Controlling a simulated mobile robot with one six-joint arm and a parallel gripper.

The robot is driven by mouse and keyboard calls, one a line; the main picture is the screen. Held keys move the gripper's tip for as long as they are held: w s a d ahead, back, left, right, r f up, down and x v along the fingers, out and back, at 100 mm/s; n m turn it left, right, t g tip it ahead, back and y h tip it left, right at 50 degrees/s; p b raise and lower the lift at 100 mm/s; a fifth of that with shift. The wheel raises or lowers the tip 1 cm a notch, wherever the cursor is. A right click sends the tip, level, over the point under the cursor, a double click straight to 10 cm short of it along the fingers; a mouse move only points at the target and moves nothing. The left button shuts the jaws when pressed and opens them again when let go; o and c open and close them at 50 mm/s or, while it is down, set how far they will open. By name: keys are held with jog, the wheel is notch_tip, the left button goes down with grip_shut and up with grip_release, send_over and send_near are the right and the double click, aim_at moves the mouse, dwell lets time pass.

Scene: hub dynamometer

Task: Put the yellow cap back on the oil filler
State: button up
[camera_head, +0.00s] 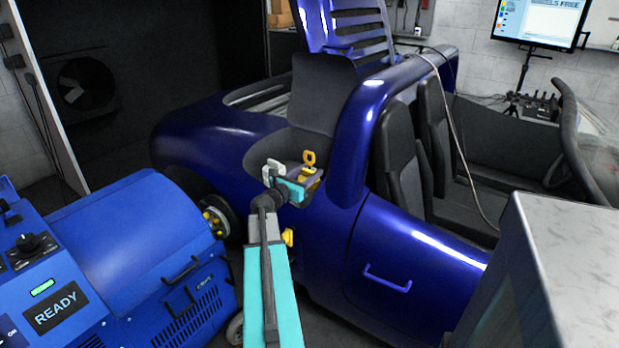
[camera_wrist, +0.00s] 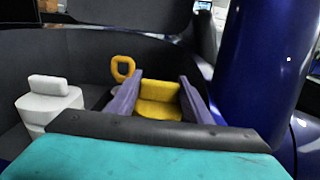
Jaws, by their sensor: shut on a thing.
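My gripper (camera_wrist: 159,97) is shut on the yellow cap (camera_wrist: 159,106), which sits between its two purple fingers in the wrist view. In the head view my gripper (camera_head: 304,184) is over the open rear compartment of the blue car, and the cap (camera_head: 309,179) shows only in part. A yellow ring handle (camera_wrist: 123,68) stands just beyond the left finger; it also shows in the head view (camera_head: 309,157). The oil filler's opening is not visible in either view, and I cannot tell whether the cap touches anything below.
A white capped container (camera_wrist: 50,103) stands left of my gripper. The blue car body (camera_head: 348,135) rises close on the right, and the slatted lid (camera_head: 348,32) is raised behind. A blue dynamometer unit (camera_head: 135,245) reading READY stands at the left, beside the yellow-studded hub (camera_head: 213,219).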

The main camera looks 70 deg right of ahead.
jog(key=shift+f, duration=0.95)
jog(key=shift+f+b, duration=0.45)
jog(key=shift+f, duration=0.15)
jog(key=o, duration=1.1)
jog(key=shift+r+p, duration=0.35)
jog(key=shift+r, duration=0.05)
jog(key=shift+a+r, duration=0.1)
jog(key=shift+r, duration=0.1)
jog(key=v, duration=1.2)
